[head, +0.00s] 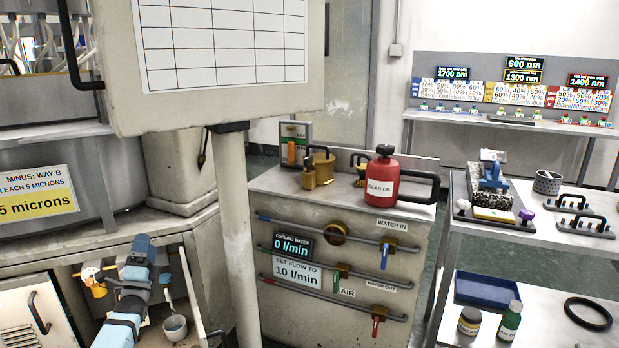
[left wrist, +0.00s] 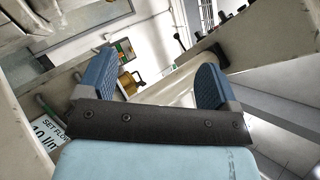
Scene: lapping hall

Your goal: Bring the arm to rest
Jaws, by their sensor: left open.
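My left arm (head: 121,321) comes in at the lower left of the head view, in front of an open cabinet. Its gripper (head: 153,262) is small and seen from behind there. In the left wrist view the blue fingers of my left gripper (left wrist: 155,80) stand wide apart with nothing between them. Beyond them lie a pale slanting surface and the brass fitting (left wrist: 127,82). I cannot tell how near the gripper is to the cabinet edges. My right gripper is in neither view.
The open cabinet holds an orange-yellow item (head: 95,283) and a grey cup (head: 175,327). A pale post (head: 235,230) under a large panel (head: 120,100) stands right of my arm. The water stand (head: 330,235) bears a red oil can (head: 382,178).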

